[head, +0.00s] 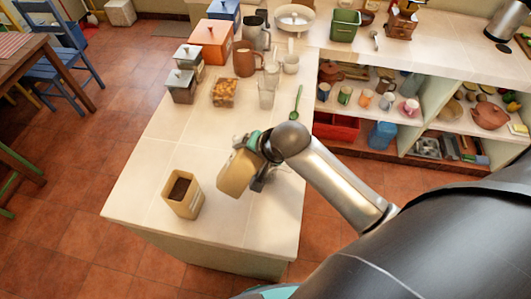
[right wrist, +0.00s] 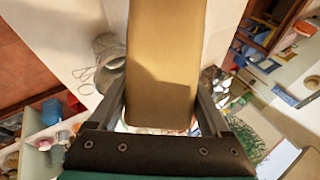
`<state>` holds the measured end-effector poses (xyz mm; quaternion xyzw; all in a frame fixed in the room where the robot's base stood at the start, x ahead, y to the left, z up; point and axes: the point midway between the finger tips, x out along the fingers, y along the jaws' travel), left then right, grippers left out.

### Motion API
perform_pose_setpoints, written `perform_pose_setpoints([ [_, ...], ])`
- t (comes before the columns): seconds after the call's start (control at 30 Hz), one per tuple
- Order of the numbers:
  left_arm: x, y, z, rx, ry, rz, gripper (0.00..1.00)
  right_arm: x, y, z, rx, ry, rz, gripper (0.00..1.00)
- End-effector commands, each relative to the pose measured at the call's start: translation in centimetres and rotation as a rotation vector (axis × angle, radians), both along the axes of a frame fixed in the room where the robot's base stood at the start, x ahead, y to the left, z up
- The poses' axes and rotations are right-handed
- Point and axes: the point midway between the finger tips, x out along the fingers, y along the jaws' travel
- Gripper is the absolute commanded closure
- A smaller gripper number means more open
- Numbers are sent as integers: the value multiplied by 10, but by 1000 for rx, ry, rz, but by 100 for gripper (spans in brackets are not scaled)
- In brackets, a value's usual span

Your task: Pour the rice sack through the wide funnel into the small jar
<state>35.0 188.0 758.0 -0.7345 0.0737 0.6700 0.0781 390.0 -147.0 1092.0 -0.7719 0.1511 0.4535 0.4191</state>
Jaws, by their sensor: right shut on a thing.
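My right gripper (head: 262,165) is shut on a tan paper sack (head: 238,172) and holds it tilted above the front part of the counter. The sack's plain tan side (right wrist: 165,60) fills the middle of the right wrist view, between the two fingers (right wrist: 163,112). Its mouth and contents cannot be seen. A greyish round vessel (right wrist: 108,48) shows partly behind the sack in the right wrist view; I cannot tell if it is the jar or the funnel. In the head view the sack and gripper hide the counter beneath them. My left gripper is not in view.
A second open sack (head: 182,193) with dark contents stands at the counter's (head: 140,190) front left. Open shelves (head: 400,100) stand at right.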

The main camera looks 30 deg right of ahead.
Motion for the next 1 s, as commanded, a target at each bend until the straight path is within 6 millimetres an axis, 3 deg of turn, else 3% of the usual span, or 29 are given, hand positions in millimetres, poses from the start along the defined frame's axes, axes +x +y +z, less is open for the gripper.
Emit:
perform_pose_setpoints([
  [0.43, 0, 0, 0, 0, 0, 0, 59, -2, 5, 7, -192, -83, 1, 100],
  [1.0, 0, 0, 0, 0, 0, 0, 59, -3, 9, 42, -452, -192, -1, 100],
])
